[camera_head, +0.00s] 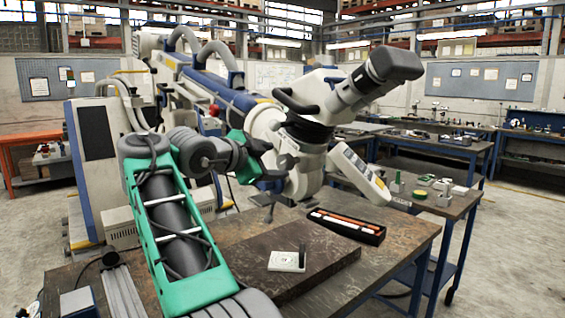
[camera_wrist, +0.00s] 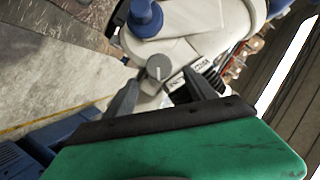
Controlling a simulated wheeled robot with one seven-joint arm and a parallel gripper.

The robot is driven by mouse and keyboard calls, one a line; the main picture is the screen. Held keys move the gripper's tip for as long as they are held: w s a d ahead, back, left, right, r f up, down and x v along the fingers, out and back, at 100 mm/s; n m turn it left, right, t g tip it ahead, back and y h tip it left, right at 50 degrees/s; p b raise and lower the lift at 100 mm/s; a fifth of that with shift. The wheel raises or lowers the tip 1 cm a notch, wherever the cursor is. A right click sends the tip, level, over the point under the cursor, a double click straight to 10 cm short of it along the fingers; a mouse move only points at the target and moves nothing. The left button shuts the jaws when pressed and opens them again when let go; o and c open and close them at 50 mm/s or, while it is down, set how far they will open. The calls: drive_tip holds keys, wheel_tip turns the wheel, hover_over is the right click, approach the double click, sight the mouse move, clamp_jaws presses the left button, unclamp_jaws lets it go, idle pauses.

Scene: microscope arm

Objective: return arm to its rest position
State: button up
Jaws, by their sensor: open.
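The microscope arm (camera_head: 215,88) is a long white and blue beam reaching from its stand at the left toward the center. Its white microscope head (camera_head: 310,165), with a dark eyepiece (camera_head: 395,64), hangs over the workbench. My gripper (camera_wrist: 162,85) is green with dark fingers and is beside the microscope head in the head view. In the wrist view the fingers are spread, with a grey knob (camera_wrist: 158,68) of the head showing between their tips. I cannot tell whether the fingers touch it. The fingertips are partly hidden in the head view.
The workbench (camera_head: 395,240) holds a dark slab (camera_head: 320,258), a small white plate (camera_head: 287,261) and a black tray (camera_head: 346,227) with pen-like items. A white panel (camera_head: 360,172) hangs at the head's right. A cart with small parts stands behind at right.

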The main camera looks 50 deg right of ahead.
drive_tip(key=shift+a+r, duration=0.1)
drive_tip(key=shift+a, duration=0.25)
drive_tip(key=w+a+f+n+t+y+p, duration=0.3)
drive_tip(key=w+a+f+n+y, duration=0.15)
drive_tip(key=a+f+n, duration=0.35)
drive_tip(key=w+a+f+n+t+y+p, duration=0.25)
drive_tip(key=w+a+n, duration=0.3)
drive_tip(key=a, duration=0.35)
drive_tip(key=s+a+f+n+g+y+p, duration=0.1)
drive_tip(key=s+a+f+n+y, duration=0.3)
drive_tip(key=s+a+f+n, duration=0.2)
drive_tip(key=s+a+f+n+g+y+p, duration=0.2)
drive_tip(key=s+a+f+n, duration=0.5)
drive_tip(key=s+a+f, duration=0.4)
drive_tip(key=a+f+y, duration=0.1)
drive_tip(key=a+f, duration=0.3)
drive_tip(key=a, duration=0.2)
drive_tip(key=shift+a+y, duration=0.4)
drive_tip(key=shift+w, duration=0.1)
